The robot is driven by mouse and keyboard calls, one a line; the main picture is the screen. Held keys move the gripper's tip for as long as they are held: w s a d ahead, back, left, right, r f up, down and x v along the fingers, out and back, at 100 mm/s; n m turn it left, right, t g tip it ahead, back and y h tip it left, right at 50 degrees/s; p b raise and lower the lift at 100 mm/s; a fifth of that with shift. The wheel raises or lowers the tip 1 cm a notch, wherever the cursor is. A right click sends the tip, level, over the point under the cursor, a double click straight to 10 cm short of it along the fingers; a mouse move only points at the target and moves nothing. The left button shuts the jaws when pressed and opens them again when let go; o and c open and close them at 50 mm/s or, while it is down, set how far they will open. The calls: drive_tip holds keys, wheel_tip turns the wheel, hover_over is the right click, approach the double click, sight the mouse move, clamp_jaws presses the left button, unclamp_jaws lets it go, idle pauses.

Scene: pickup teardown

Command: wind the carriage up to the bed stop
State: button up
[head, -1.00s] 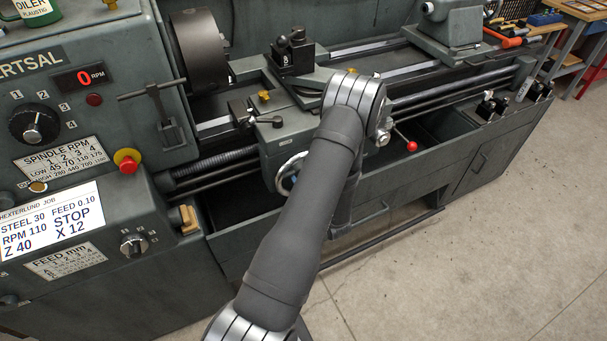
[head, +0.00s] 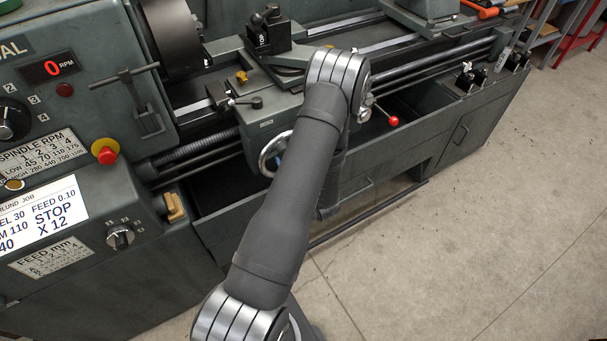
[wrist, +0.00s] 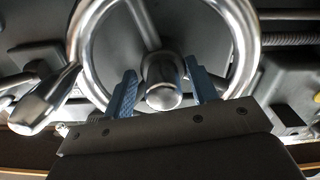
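The carriage (head: 267,121) sits on the lathe bed, right of the chuck, in the head view. Its handwheel (head: 266,164) is on the front, partly hidden by my arm. In the wrist view the steel handwheel (wrist: 248,50) fills the upper middle, with its hub (wrist: 163,88) in the centre and its crank handle (wrist: 45,101) at lower left. My gripper (wrist: 158,80) is open, its blue fingers apart on either side of the hub. A dark block with a stud (head: 217,95), at the carriage's left edge, may be the bed stop; I cannot tell whether they touch.
The chuck (head: 172,38) stands left of the carriage, and the spindle display (head: 52,68) reads 0. A job screen (head: 45,213) shows "STOP X 12". A red-knobbed lever (head: 393,121) sticks out right of my arm. The floor (head: 480,200) in front is clear.

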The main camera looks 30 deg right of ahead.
drive_tip(key=s, duration=1.6)
drive_tip(key=shift+s, duration=0.15)
drive_tip(key=w, duration=1.7)
drive_tip(key=shift+w, duration=0.15)
